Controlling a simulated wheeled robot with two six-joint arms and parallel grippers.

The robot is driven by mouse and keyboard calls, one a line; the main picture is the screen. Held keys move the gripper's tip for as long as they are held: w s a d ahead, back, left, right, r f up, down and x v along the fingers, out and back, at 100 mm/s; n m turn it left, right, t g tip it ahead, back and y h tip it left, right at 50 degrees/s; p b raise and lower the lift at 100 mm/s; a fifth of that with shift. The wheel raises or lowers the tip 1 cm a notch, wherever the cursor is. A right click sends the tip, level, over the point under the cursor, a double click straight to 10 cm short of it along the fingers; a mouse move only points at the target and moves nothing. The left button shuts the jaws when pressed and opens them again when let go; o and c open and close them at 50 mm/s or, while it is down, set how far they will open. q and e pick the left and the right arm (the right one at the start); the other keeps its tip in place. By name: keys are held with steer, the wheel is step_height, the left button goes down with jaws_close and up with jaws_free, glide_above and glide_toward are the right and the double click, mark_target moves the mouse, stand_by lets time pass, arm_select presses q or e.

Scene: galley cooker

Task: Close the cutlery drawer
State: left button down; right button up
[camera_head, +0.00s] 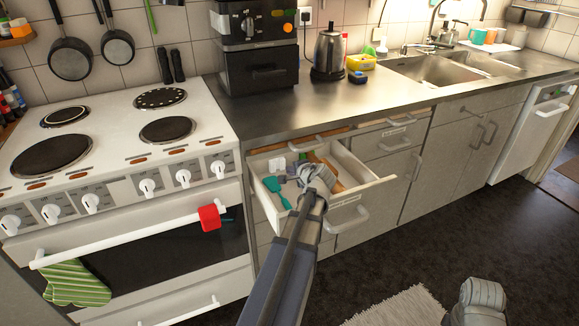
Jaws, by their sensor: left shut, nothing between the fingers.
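The cutlery drawer (374,191) stands pulled out from the cabinet under the counter, just right of the cooker. A teal utensil (277,191), a small white item and some wooden pieces lie inside it. My left arm reaches up from the bottom middle. My left gripper (317,176) is shut and empty, and in the picture it overlaps the drawer's inside near the front panel. I cannot tell whether it touches the drawer. My left arm hides part of the drawer front. Of my right arm only a grey link shows at the bottom right; its gripper is out of view.
The white cooker (118,150) with a red cloth (209,218) and green oven mitt (76,283) on its front is to the left. Closed drawers and cupboards (460,135) line the right. Dark floor with a pale rug (403,309) is open in front.

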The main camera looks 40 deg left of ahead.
step_height(320, 180, up, 5)
steer(key=p, duration=0.4)
arm_select(q)
steer(key=v, duration=0.9)
steer(key=shift+d+r, duration=0.2)
steer(key=shift+d, duration=0.05)
arm_select(e)
steer(key=shift+c, duration=0.3)
